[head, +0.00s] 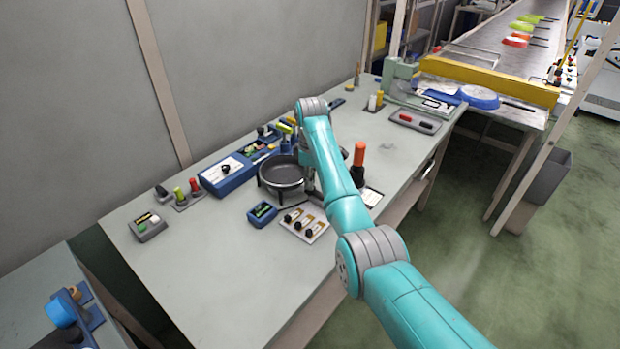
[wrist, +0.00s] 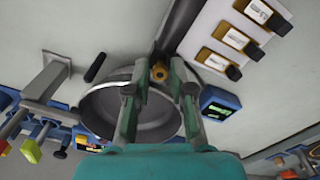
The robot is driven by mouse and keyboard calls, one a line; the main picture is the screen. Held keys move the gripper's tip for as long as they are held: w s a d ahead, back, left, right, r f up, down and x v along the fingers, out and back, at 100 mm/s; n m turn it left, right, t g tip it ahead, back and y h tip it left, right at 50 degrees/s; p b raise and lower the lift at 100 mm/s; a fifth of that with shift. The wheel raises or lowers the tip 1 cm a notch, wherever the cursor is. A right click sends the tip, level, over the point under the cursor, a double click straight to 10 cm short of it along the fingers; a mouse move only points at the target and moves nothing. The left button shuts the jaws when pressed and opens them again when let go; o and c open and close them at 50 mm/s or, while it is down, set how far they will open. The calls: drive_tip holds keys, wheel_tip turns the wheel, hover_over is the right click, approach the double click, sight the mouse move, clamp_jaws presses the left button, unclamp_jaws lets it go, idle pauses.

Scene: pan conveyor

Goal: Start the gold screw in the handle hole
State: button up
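The dark round pan (head: 282,174) stands on a ring stand on the bench in the head view. A dark handle (wrist: 172,35) runs away from the pan's rim. The gold screw (wrist: 160,74) shows between my fingertips. My gripper (wrist: 160,68) points down over the junction of pan and handle, its fingers close on both sides of the screw. The handle hole is hidden under the screw and fingers. In the head view my arm covers most of the gripper.
A white card with several dark-knobbed pieces (head: 304,222) and a blue box with a green display (head: 262,213) lie close to the pan. A blue tray (head: 228,178) and an orange-handled tool (head: 359,156) stand nearby.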

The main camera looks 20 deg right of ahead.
drive_tip(key=shift+o, duration=0.8)
drive_tip(key=shift+r, duration=3.75)
